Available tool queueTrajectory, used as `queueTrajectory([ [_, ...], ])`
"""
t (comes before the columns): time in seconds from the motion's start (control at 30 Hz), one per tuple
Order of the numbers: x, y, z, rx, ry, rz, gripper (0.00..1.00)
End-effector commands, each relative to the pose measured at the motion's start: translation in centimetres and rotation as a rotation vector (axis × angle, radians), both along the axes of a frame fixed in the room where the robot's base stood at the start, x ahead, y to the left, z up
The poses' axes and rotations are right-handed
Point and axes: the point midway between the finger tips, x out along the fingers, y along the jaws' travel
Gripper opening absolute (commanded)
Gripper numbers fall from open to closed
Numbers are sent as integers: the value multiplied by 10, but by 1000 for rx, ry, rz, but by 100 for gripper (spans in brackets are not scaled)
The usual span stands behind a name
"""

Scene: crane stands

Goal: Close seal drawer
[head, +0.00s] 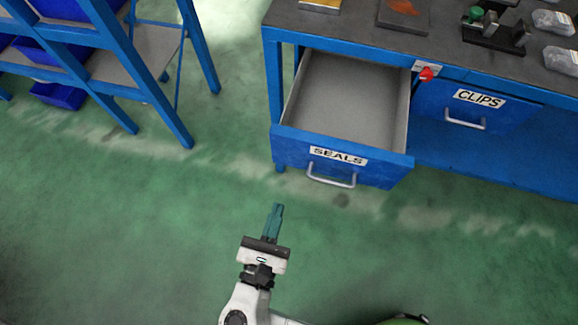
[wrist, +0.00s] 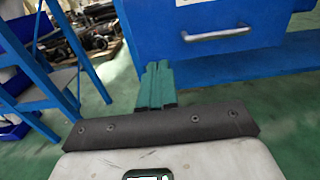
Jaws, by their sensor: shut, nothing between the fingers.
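The seal drawer (head: 342,158) is a blue-fronted drawer labelled SEALS, pulled well out of the blue workbench (head: 269,75). Its grey inside looks empty. A silver bar handle (head: 331,179) is on its front. In the wrist view the drawer front (wrist: 250,35) and handle (wrist: 216,34) fill the upper right. My gripper (head: 277,209) has teal fingers, shut and empty. In the head view it is below and left of the handle, apart from the drawer. In the wrist view the fingertips (wrist: 158,68) appear near the lower left edge of the drawer front.
A closed drawer labelled CLIPS (head: 462,108) is to the right, with a red knob (head: 427,74) near its upper left. Parts and clear boxes (head: 553,22) stand on the bench top. A blue rack (head: 150,85) with bins stands at left. The green floor before the drawer is clear.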

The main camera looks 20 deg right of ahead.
Motion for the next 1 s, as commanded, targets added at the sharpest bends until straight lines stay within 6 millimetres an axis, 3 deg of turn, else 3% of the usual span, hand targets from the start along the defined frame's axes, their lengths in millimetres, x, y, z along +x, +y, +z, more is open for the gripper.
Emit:
queueTrajectory([
  [0.3, 52, -38, 1, 1, -1, -5, 0],
  [0.5, 76, -56, 1, 3, -1, -5, 0],
  [0.7, 87, -63, 0, 4, -2, -3, 0],
  [1.0, 88, -64, 0, 4, 0, -3, 0],
])
